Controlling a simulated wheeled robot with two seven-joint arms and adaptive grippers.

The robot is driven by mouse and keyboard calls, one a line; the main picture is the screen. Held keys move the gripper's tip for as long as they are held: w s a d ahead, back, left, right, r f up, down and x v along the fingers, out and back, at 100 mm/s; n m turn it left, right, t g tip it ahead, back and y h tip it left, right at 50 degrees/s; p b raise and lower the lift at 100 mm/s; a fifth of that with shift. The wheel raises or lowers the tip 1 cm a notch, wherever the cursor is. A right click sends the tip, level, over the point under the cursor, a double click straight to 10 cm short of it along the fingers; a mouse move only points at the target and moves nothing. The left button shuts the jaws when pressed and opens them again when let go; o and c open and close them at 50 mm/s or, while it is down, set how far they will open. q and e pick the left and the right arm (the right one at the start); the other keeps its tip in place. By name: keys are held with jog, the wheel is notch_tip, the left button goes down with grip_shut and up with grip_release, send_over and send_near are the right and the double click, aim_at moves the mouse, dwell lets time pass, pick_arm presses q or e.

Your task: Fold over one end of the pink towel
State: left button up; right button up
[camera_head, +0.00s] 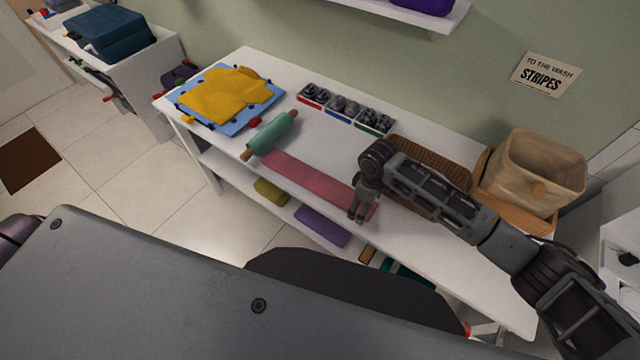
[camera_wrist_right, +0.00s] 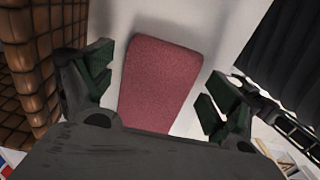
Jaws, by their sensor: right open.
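The pink towel (camera_head: 308,179) lies flat as a long strip on the white table. Its left end is close to a green rolling pin with wooden handles (camera_head: 271,135). My right gripper (camera_head: 357,212) is over the towel's right end and hides part of it. In the right wrist view the towel's end (camera_wrist_right: 160,70) shows between the two spread fingers (camera_wrist_right: 155,95), which are open and hold nothing. I cannot tell the exact height of the fingers above the table. My left gripper is not in view.
A wicker basket (camera_head: 432,160) stands behind the right arm, with a beige fabric bin (camera_head: 538,172) farther right. Sorting trays (camera_head: 346,108) and a yellow cloth on a blue board (camera_head: 226,94) are at the back left. Rolled cloths (camera_head: 321,226) lie on the lower shelf.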

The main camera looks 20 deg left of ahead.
jog(key=shift+f, duration=0.55)
dwell(0.7)
jog(key=c, duration=0.6)
jog(key=shift+f, duration=0.1)
